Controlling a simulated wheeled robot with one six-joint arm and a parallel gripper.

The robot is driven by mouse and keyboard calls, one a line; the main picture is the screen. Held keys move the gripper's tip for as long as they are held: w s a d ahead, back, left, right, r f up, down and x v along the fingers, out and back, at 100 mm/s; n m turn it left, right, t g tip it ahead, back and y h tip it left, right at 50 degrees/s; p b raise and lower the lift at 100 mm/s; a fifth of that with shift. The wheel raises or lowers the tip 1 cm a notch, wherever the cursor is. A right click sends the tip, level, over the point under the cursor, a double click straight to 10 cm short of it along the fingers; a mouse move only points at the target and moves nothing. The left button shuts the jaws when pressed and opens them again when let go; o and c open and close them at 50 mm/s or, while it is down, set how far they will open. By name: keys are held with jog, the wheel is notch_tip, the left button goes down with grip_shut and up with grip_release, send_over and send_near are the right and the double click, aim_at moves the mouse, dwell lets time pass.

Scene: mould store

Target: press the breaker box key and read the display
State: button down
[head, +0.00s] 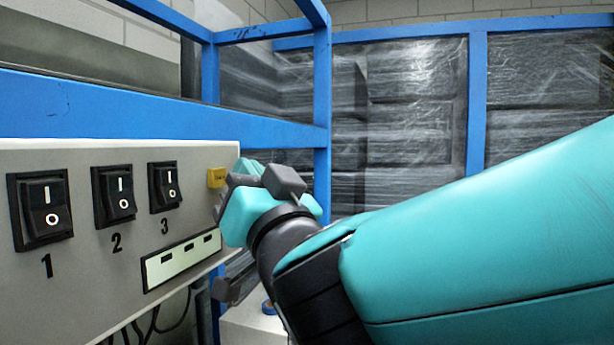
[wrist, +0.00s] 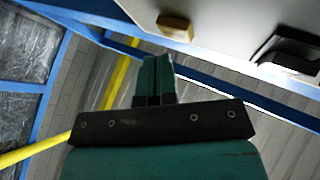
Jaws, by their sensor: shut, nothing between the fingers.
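The breaker box (head: 130,240) is a pale grey panel at the left of the head view, with black rocker switches 1 (head: 40,210), 2 (head: 114,195) and 3 (head: 164,187). A pale display strip (head: 182,262) with three small dark windows sits below them; I can read no characters on it. A small yellow key (head: 216,177) is at the panel's upper right edge. It also shows in the wrist view (wrist: 175,27). My gripper (wrist: 155,65) is shut and empty, its fingertips apart from the key. In the head view my wrist hides the fingertips.
Blue rack posts and beams (head: 322,120) frame the panel above and to the right. Shelves of film-wrapped dark blocks (head: 415,110) stand behind. Cables (head: 150,325) hang below the panel. A yellow bar (wrist: 30,152) crosses the lower left of the wrist view.

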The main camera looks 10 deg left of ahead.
jog(key=shift+a, duration=0.15)
jog(key=shift+a+b, duration=0.3)
jog(key=shift+b, duration=0.05)
jog(key=shift+a, duration=0.35)
dwell(0.7)
jog(key=shift+d, duration=0.1)
jog(key=shift+d+b, duration=0.6)
jog(key=shift+d, duration=0.05)
jog(key=shift+s+d+b, duration=0.2)
jog(key=shift+d+b, duration=0.3)
jog(key=shift+d, duration=2.05)
